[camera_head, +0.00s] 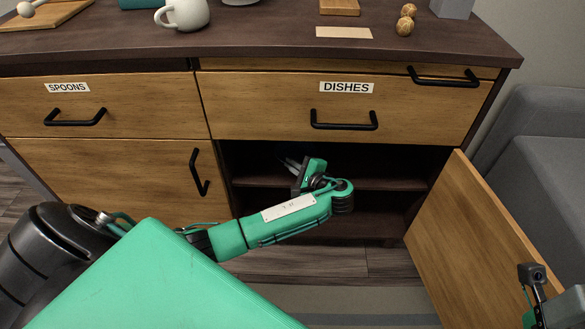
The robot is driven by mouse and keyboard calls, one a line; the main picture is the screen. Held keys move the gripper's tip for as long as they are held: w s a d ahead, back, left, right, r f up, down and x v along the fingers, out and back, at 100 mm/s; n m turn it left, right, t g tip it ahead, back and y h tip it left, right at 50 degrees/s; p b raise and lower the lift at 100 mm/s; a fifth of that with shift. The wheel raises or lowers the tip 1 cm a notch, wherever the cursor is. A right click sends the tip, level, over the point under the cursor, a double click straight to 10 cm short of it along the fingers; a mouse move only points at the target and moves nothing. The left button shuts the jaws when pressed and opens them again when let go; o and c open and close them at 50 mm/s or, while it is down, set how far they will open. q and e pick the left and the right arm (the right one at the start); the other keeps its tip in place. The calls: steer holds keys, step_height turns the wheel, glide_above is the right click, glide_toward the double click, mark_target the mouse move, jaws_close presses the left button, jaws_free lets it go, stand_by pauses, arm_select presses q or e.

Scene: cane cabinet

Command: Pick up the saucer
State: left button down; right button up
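No saucer shows clearly. A white dish (240,2) is cut off by the top edge of the head view, and I cannot tell whether it is a saucer. My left gripper (290,163) reaches into the dark opening of the cabinet (240,160), above its inner shelf (385,184). Its fingers are small and dark against the shadow, so I cannot tell whether they are open or hold something. Part of my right arm's end (535,280) shows at the lower right, by the open door; its fingers cannot be made out.
The open cabinet door (475,235) swings out at the right, near a grey sofa (545,150). The DISHES drawer (260,108) sits just above the opening and looks shut. A white mug (185,14) and two brown balls (404,26) stand on the countertop.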

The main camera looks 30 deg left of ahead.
arm_select(q)
steer(key=w+d+p, duration=0.1)
steer(key=w+d, duration=0.2)
steer(key=d, duration=0.2)
steer(key=w+d+r, duration=0.1)
steer(key=w+d, duration=0.2)
steer(key=d, duration=0.2)
steer(key=w+d+r+p, duration=0.1)
steer(key=w+d, duration=0.2)
steer(key=d, duration=0.3)
steer(key=shift+w+p, duration=0.3)
steer(key=shift+w, duration=0.1)
steer(key=shift+w+d, duration=0.2)
steer(key=shift+d, duration=0.15)
